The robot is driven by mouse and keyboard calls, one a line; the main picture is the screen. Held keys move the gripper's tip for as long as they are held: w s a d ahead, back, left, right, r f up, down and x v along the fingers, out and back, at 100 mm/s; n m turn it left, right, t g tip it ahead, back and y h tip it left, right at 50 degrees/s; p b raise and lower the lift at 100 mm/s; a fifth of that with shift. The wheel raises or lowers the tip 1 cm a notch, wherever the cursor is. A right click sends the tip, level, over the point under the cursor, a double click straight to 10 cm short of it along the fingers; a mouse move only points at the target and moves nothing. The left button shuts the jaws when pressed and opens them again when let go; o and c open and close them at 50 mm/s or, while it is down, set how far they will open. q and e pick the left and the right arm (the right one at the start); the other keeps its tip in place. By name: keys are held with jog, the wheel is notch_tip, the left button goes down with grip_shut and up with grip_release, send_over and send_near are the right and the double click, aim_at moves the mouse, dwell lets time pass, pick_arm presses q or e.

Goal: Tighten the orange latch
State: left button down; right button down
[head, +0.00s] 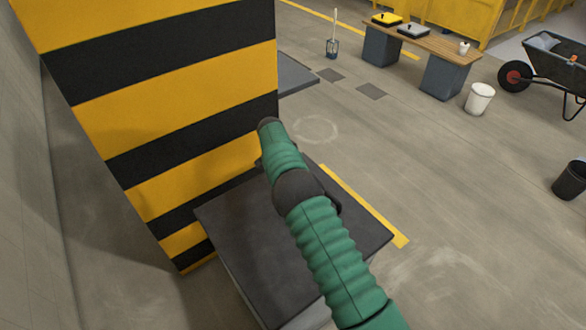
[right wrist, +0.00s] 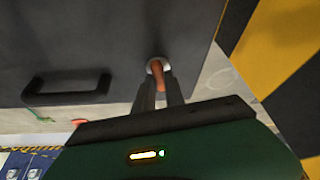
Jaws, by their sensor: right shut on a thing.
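The orange latch (right wrist: 159,70) shows in the right wrist view, at a pale round mount on the edge of a dark grey panel (right wrist: 120,35). My right gripper (right wrist: 161,85) is shut on the latch, with one finger on each side of it. The fingers partly hide the latch. In the head view my green right arm reaches up from the bottom right over a dark-topped block, and neither the latch nor the right fingers can be made out. My left gripper is not in view.
A black handle (right wrist: 67,88) sits on the panel. A yellow-and-black striped pillar (head: 180,100) stands close on the left, beside the dark-topped block (head: 235,225). A bench (head: 430,42), a white bucket (head: 480,98) and a wheelbarrow (head: 550,65) stand farther off. The floor between is open.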

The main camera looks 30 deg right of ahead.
jog(key=shift+w+m+g, duration=0.1)
jog(key=shift+m+g, duration=0.3)
jog(key=shift+m, duration=0.6)
jog(key=shift+a, duration=0.1)
jog(key=c, duration=1.4)
grip_release()
jog(key=shift+f, duration=0.1)
jog(key=w+p+v, duration=0.1)
jog(key=v, duration=1.5)
jog(key=shift+s+a+r, duration=0.15)
jog(key=shift+s+r, duration=0.25)
